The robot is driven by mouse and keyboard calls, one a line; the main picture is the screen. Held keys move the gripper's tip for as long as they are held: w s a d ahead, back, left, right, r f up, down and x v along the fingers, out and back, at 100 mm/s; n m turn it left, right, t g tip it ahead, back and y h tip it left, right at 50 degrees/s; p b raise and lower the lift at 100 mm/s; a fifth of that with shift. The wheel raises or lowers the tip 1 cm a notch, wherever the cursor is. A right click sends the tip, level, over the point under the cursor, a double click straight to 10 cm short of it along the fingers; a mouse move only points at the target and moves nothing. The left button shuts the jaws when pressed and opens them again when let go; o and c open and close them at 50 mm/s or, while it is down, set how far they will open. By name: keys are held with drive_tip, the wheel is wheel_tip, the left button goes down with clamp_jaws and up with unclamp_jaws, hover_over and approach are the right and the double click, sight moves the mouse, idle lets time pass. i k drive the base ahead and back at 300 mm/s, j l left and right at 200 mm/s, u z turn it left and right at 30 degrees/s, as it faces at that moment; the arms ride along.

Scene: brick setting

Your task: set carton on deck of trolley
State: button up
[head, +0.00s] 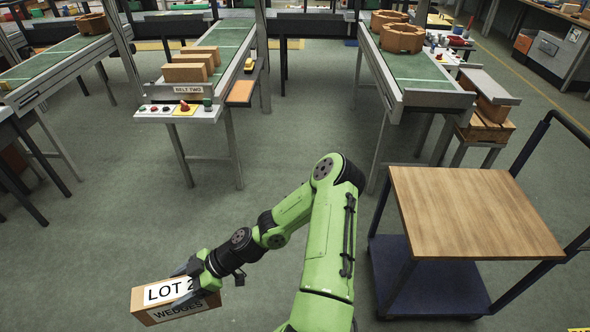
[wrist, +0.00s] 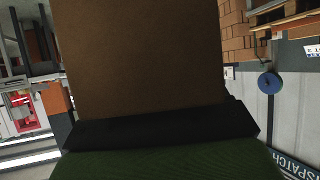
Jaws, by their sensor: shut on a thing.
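The carton hangs above the floor, apart from everything else. In the wrist view the carton (wrist: 140,55) fills the middle, with a dark gripper part across its lower edge. The trolley stands at the right of the head view. Its wooden deck (head: 470,212) is bare, above a dark blue lower shelf (head: 430,285). My gripper and carton are well to the left of the trolley.
A belt (head: 225,38) marked "BELT TWO" with several cartons (head: 185,73) stands behind. Another belt (head: 420,68) bears brown octagonal parts (head: 402,38). A side stand with wooden crates (head: 487,125) is behind the trolley. Open floor (head: 290,140) lies between the belts.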

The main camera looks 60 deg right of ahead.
sight(462, 230)
drive_tip(key=i+l+z, duration=0.2)
drive_tip(key=z, duration=0.25)
drive_tip(key=i+l+z, duration=0.1)
drive_tip(key=i+z, duration=0.15)
drive_tip(key=z, duration=0.25)
drive_tip(key=i+z, duration=0.25)
drive_tip(key=z, duration=0.2)
drive_tip(key=i+j+z, duration=0.1)
drive_tip(key=i+z, duration=0.15)
drive_tip(key=z, duration=0.25)
drive_tip(key=i+j+z, duration=0.15)
drive_tip(key=z, duration=0.3)
drive_tip(key=i+z, duration=0.2)
drive_tip(key=z, duration=0.25)
drive_tip(key=i+z, duration=0.2)
drive_tip(key=z, duration=0.25)
drive_tip(key=i+z, duration=0.25)
drive_tip(key=z, duration=0.25)
drive_tip(key=i+j+z, duration=0.15)
drive_tip(key=z, duration=0.3)
drive_tip(key=i+j+z, duration=0.15)
drive_tip(key=z, duration=0.3)
drive_tip(key=i+j+z, duration=0.3)
drive_tip(key=k+l, duration=0.05)
drive_tip(key=k, duration=0.05)
